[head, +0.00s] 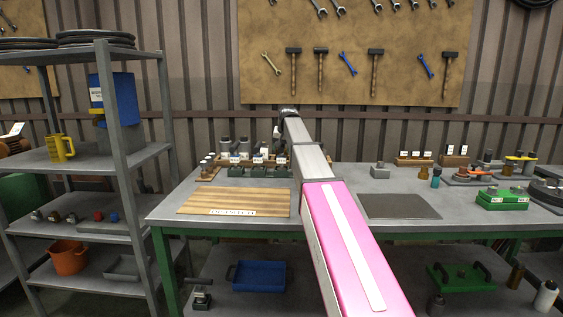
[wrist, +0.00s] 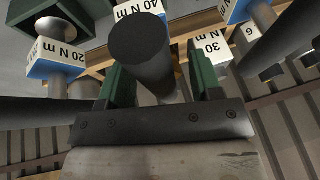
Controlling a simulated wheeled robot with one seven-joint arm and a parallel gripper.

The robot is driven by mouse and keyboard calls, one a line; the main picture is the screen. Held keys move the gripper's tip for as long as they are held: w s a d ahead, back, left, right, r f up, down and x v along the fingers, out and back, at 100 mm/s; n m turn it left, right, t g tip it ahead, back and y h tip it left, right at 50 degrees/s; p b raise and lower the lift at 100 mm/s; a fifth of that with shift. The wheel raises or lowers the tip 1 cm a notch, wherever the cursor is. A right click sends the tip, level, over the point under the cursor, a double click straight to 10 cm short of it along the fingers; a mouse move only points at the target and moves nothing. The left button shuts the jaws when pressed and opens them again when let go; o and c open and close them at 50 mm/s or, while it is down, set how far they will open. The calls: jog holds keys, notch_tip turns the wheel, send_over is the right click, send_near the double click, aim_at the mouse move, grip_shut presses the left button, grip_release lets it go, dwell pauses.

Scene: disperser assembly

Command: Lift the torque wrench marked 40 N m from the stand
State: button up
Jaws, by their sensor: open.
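In the wrist view my gripper (wrist: 160,66) is open, with green fingers on either side of a dark upright cylinder (wrist: 142,42) that looks like a handle. No contact with it is clear, and I cannot tell which label belongs to it.
A striped wooden board (head: 235,199) lies in front of the stand. A dark mat (head: 398,206) lies right of my arm. A shelf unit (head: 120,160) stands at the left.

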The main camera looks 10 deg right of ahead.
grip_shut()
